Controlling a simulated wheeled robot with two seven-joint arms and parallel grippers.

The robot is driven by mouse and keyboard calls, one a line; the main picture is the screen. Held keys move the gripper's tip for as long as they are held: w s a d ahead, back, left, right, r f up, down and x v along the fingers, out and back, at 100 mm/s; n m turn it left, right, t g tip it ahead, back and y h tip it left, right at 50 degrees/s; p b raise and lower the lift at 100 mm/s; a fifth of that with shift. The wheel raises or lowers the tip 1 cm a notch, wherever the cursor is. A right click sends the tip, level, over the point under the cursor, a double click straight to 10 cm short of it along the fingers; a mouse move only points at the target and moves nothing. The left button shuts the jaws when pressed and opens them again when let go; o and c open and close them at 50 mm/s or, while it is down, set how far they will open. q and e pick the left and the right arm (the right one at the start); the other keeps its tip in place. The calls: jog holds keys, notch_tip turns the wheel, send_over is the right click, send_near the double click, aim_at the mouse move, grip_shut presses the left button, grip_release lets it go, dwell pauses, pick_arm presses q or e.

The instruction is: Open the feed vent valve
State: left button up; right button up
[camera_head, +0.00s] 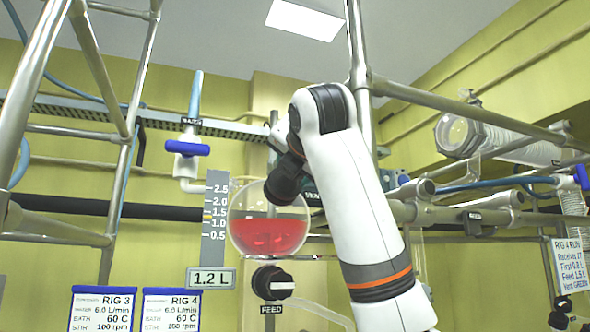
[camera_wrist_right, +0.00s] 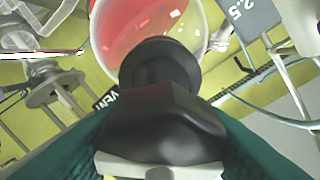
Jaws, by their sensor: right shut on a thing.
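The feed vent valve's black knob (camera_wrist_right: 172,105) is large in the right wrist view, with a black VENT label (camera_wrist_right: 107,99) beside it. The teal fingers of my right gripper (camera_wrist_right: 160,138) are on both sides of the knob and shut on it. In the head view my white right arm covers most of the gripper and the valve; part of the VENT label (camera_head: 316,195) shows beside the arm. The round feed flask (camera_head: 268,237) holds red liquid, close to the 1.2 L mark. The flask also shows in the wrist view (camera_wrist_right: 150,25). My left gripper is out of view.
A black FEED knob (camera_head: 272,283) is below the flask. A volume scale (camera_head: 214,220) and a 1.2 L sign (camera_head: 211,278) stand left of it. A blue-handled valve (camera_head: 188,148) is at upper left. Metal frame tubes (camera_head: 125,170) and a glass condenser (camera_head: 495,140) flank the space.

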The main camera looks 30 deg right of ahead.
jog(key=n+t+y+p, duration=0.1)
jog(key=n, duration=0.4)
jog(key=shift+a+n, duration=0.1)
jog(key=shift+n, duration=0.2)
dwell(0.4)
jog(key=o, duration=1)
jog(key=shift+s, duration=0.1)
jog(key=shift+s+a, duration=0.1)
jog(key=shift+s, duration=0.2)
jog(key=b+v, duration=0.4)
jog(key=v, duration=0.7)
jog(key=shift+s+b, duration=0.15)
jog(key=shift+b, duration=0.15)
